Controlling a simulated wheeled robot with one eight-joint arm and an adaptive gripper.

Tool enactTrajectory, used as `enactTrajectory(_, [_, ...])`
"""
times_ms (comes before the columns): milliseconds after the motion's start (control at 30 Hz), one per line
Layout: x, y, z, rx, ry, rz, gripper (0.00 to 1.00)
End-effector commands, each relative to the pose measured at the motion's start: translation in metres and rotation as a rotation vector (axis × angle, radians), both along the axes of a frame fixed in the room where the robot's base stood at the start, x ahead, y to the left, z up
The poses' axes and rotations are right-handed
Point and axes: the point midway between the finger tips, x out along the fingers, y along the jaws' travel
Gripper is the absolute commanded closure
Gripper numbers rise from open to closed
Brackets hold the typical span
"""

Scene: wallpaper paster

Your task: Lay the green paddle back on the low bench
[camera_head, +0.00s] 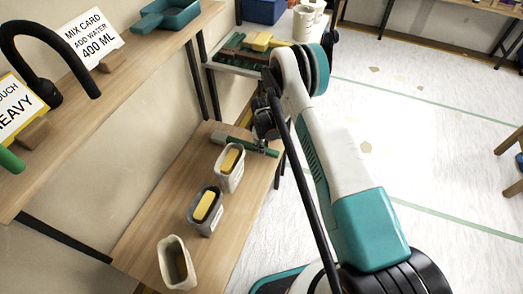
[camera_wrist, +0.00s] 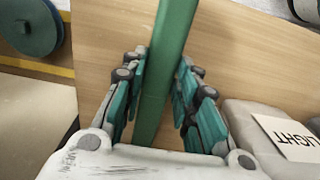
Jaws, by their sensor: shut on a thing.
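The green paddle (camera_wrist: 167,50) runs as a long green bar between the fingers of my gripper (camera_wrist: 160,75) in the wrist view. My gripper is shut on it. In the head view a green strip of the paddle (camera_head: 262,149) shows at the far end of the low wooden bench (camera_head: 150,222), beneath my gripper (camera_head: 264,130). The bare wood of the low bench (camera_wrist: 225,45) lies behind the paddle in the wrist view. I cannot tell whether the paddle touches the wood. The rest of the paddle is out of frame or hidden by my arm.
Bins stand along the bench: two with yellow blocks (camera_head: 230,163) (camera_head: 208,207) and a third nearer one (camera_head: 174,263). A higher shelf (camera_head: 110,95) runs along the wall.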

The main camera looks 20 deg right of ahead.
Motion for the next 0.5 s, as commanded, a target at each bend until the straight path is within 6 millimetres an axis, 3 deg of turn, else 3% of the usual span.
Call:
enactTrajectory(100, [0.0,0.0,-0.02,0.0,0.0,0.0,1.0])
enactTrajectory(333, [0.0,0.0,-0.021,0.0,0.0,0.0,1.0])
enactTrajectory(367, [0.0,0.0,-0.022,0.0,0.0,0.0,0.68])
enactTrajectory(433, [0.0,0.0,-0.021,0.0,0.0,0.0,0.52])
enactTrajectory(500, [0.0,0.0,-0.021,0.0,0.0,0.0,0.52])
